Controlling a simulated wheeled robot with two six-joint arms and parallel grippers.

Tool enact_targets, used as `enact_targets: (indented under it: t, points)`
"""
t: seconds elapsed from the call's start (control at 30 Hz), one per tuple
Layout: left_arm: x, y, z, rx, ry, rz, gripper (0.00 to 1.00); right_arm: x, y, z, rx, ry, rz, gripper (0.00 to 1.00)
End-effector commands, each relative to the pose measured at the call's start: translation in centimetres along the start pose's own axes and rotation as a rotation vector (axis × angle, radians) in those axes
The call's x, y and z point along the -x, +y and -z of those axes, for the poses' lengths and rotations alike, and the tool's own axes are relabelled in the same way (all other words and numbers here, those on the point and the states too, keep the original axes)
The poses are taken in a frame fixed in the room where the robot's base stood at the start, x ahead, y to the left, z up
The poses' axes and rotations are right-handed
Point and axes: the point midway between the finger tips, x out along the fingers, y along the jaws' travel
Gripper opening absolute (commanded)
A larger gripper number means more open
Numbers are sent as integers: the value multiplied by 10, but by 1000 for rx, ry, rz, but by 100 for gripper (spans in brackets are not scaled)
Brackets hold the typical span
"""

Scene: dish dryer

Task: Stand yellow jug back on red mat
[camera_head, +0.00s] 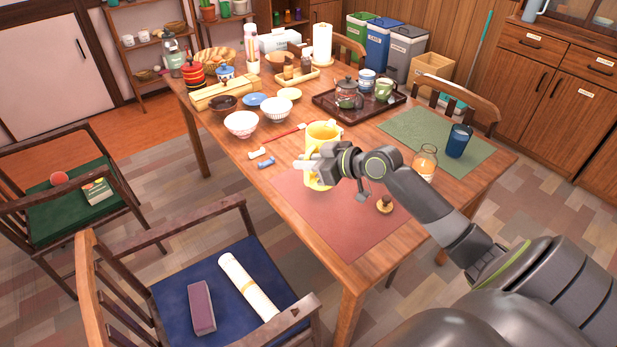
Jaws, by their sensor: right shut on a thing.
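The yellow jug (323,132) is near the middle of the table, at the far edge of the red mat (335,220). My right gripper (318,163) is shut on the jug from its near side and hides part of it. The jug looks roughly upright. I cannot tell whether its base touches the mat or hangs just above it. A small brown and gold object (384,204) lies on the right part of the red mat. My left gripper is not in view.
A blue cup (458,141) is on the green mat (415,130). The red mat's near part is clear.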

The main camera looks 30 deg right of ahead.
Motion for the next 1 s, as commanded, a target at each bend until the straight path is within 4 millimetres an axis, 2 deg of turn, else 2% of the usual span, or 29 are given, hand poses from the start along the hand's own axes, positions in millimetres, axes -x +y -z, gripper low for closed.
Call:
enact_targets:
  t: [0.33,0.73,0.77,0.8,0.9,1.0]
  points:
    - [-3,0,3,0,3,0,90,-15,0,-35,2,3,0,0]
    - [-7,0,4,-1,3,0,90,-17,0,-41,5,4,-1,0]
    - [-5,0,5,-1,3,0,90,-17,0,-41,2,0,0,16]
    - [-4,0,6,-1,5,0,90,-17,0,-41,2,0,0,21]
    - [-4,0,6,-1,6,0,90,-17,0,-41,2,0,0,34]
    - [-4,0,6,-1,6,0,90,-17,0,-41,2,0,0,34]
